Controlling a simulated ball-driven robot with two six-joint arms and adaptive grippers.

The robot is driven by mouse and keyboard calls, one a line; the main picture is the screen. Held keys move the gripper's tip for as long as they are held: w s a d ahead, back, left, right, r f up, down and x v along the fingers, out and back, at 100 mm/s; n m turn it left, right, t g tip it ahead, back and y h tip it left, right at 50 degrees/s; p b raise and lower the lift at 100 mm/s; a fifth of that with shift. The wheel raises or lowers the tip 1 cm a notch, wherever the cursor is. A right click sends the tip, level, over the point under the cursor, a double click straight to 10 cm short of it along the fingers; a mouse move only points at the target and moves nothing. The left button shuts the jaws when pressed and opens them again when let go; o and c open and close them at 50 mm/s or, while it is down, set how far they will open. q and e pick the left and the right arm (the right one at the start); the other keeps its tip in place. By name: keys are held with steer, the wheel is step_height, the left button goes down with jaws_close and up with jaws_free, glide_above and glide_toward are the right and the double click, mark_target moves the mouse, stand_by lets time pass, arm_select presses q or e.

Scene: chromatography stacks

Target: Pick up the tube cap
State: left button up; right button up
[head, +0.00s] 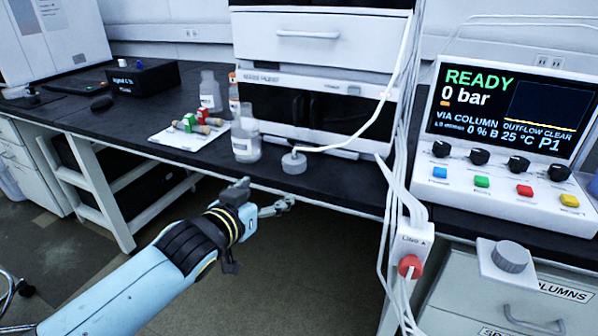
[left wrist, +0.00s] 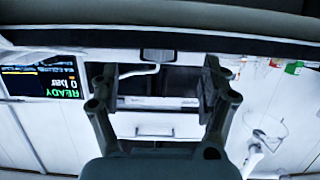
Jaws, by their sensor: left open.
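The tube cap (head: 294,162) is a small grey cap with a white tube leaving it, standing on the dark bench near its front edge. In the left wrist view, which is upside down, the cap (left wrist: 158,55) shows between and beyond the fingers, with its white tube (left wrist: 140,72) beside it. My left gripper (head: 268,200) is in front of the bench edge, below the cap in the picture and apart from it. The left wrist view shows its two fingers (left wrist: 160,85) spread with nothing between them. My right gripper is in neither view.
A clear bottle (head: 246,140) stands left of the cap, near a white mat (head: 168,137) with small coloured-ended columns. The instrument stack (head: 318,90) rises behind. Hanging white tubes and a red-knobbed block (head: 411,266) are at right, by the control panel (head: 500,195).

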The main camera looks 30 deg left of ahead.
mark_target(293, 159)
arm_select(q)
steer(key=shift+t, duration=0.7)
steer(key=w, duration=0.3)
steer(key=w+r+b, duration=0.1)
steer(key=w, duration=0.1)
steer(key=w+r, duration=0.1)
steer(key=w, duration=0.2)
steer(key=shift+w+a, duration=0.25)
steer(key=shift+w, duration=0.05)
steer(key=w, duration=0.2)
steer(key=w+f+b, duration=0.1)
steer(key=shift+w+a, duration=0.15)
steer(key=shift+w, duration=0.2)
steer(key=shift+w+f, duration=0.1)
steer(key=shift+w, duration=0.25)
steer(key=shift+c, duration=0.2)
steer(key=c, duration=1.1)
steer(key=shift+c, duration=1.4)
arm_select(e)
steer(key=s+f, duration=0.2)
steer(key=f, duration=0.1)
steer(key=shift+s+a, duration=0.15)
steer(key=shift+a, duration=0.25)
